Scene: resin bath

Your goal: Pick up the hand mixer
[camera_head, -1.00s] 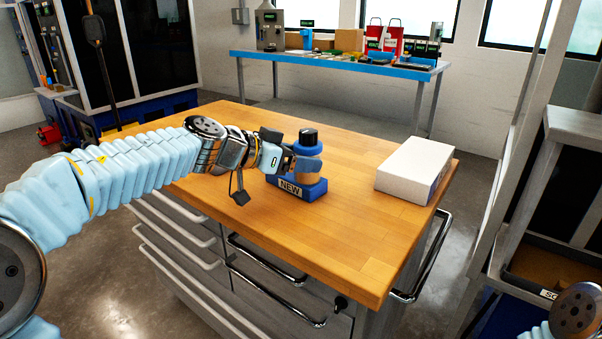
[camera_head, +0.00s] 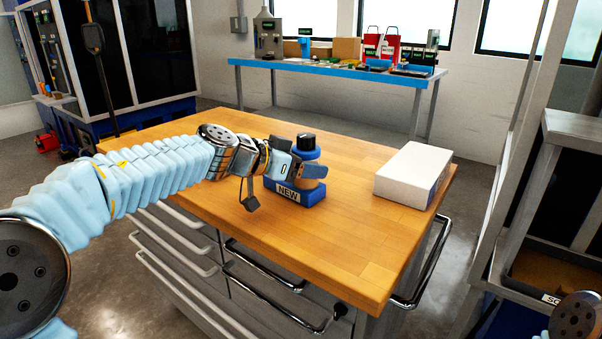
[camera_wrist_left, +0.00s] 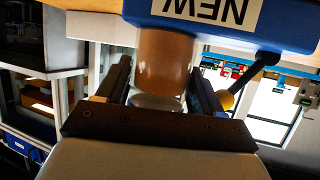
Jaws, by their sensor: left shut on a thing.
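A squat upright item with a black top, blue upper body and amber lower part (camera_head: 306,153) stands in a blue holder marked NEW (camera_head: 310,193) on the wooden worktop. I take it for the hand mixer, but its shape does not make that certain. My left gripper (camera_head: 303,169) reaches it from the left and is shut on it. In the left wrist view, which is upside down, the amber part (camera_wrist_left: 165,62) sits between the two dark fingers (camera_wrist_left: 160,95), close to the NEW holder (camera_wrist_left: 230,22). My right gripper is out of view.
A white box (camera_head: 412,174) lies on the right of the worktop (camera_head: 330,240). The front of the worktop is clear. A blue-edged bench (camera_head: 330,66) with tools and red bags stands at the back. A grey shelf frame (camera_head: 570,128) stands at the right.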

